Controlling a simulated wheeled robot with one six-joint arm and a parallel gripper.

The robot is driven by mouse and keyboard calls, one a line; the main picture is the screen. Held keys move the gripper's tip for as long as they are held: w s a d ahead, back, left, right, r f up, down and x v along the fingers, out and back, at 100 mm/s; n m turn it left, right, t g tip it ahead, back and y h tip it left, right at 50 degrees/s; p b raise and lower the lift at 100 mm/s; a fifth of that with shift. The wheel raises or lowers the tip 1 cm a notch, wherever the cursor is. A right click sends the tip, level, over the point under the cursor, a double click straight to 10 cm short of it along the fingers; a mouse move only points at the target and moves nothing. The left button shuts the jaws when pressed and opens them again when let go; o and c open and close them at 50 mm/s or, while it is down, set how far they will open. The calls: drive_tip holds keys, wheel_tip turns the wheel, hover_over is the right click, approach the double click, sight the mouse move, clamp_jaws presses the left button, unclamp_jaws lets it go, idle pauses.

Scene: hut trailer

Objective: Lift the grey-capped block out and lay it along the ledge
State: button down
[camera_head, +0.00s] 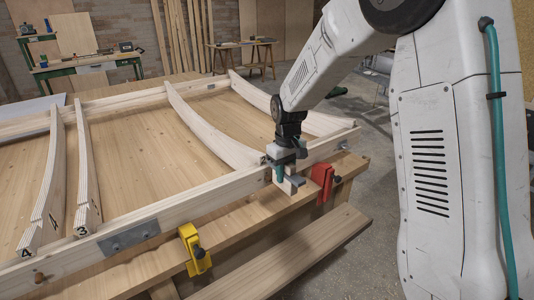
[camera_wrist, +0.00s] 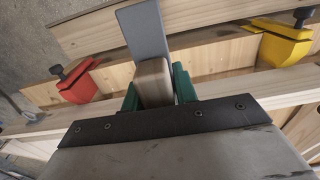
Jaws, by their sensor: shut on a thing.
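My gripper (camera_head: 282,172) is at the near rail of the timber frame, toward its right end. In the wrist view its green fingers (camera_wrist: 157,92) are shut on the sides of a pale wooden block (camera_wrist: 153,78). A flat grey cap (camera_wrist: 145,32) extends beyond the block, away from the gripper. In the head view the block (camera_head: 289,184) shows below the fingers, just in front of the rail (camera_head: 215,196). Whether the block touches the rail or ledge cannot be told.
A red clamp (camera_head: 322,182) stands close to the right of the block, and a yellow clamp (camera_head: 195,250) is farther left. A lower plank (camera_head: 300,250) juts out in front. Curved ribs marked 3 (camera_head: 84,185) and 4 (camera_head: 45,190) stand in the frame.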

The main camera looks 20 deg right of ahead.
drive_tip(key=s+a+r+n, duration=0.1)
drive_tip(key=s+r+n, duration=0.1)
drive_tip(key=r+n, duration=0.5)
drive_tip(key=s+a+r+n, duration=0.2)
drive_tip(key=s+n, duration=0.1)
drive_tip(key=n, duration=0.8)
wheel_tip(320, 180, down, 40)
drive_tip(key=shift+w+r, duration=0.2)
drive_tip(key=shift+r, duration=0.05)
idle(3.0)
drive_tip(key=shift+d+f, duration=0.1)
drive_tip(key=shift+f, duration=0.05)
idle(0.6)
drive_tip(key=shift+f, duration=0.7)
